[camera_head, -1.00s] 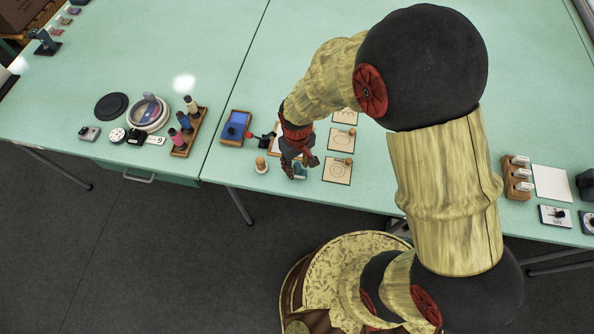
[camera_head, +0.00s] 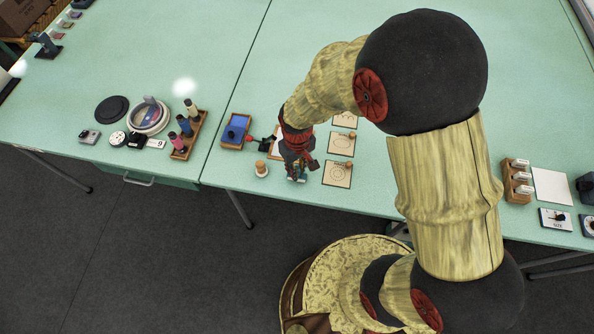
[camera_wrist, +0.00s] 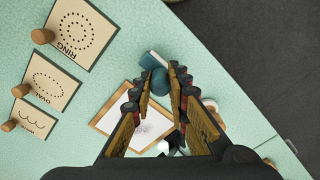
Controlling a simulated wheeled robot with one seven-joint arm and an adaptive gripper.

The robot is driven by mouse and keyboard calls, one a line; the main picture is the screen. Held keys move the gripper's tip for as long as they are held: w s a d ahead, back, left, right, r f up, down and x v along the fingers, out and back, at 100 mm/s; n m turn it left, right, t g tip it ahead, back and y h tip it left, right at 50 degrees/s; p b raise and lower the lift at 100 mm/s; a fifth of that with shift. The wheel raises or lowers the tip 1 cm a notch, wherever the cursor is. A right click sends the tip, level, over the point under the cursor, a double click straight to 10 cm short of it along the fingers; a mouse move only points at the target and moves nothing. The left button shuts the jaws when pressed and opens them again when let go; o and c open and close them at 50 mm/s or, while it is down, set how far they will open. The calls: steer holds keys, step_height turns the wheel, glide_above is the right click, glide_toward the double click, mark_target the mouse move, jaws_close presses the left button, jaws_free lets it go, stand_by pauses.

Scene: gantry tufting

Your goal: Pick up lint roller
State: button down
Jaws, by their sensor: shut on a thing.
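The lint roller (camera_wrist: 152,59), teal with a pale edge, shows at the fingertips in the wrist view, near the front edge of the table. A rounded teal part of it sits between the fingers. My gripper (camera_wrist: 162,80) is shut on it. In the head view my gripper (camera_head: 297,176) points down at the table's front edge and hides most of the roller. I cannot tell whether the roller still touches the table.
Pattern cards with wooden knobs, including the ring card (camera_wrist: 77,30), lie beside my gripper. A framed white sheet (camera_wrist: 140,124) lies under the fingers. A blue pad (camera_head: 236,130) and a wooden-knobbed stamp (camera_head: 261,168) stand to the left.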

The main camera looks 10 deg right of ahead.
steer(key=shift+r, duration=0.5)
step_height(320, 180, up, 2)
steer(key=shift+r+p, duration=0.2)
steer(key=shift+p, duration=0.2)
steer(key=s+d+r+p, duration=0.3)
steer(key=s+d+r, duration=0.3)
steer(key=s+r, duration=0.3)
steer(key=s, duration=0.3)
steer(key=shift+s+d+r, duration=0.2)
steer(key=shift+s+r, duration=0.05)
steer(key=shift+r, duration=0.05)
steer(key=c, duration=2.3)
jaws_free()
jaws_close()
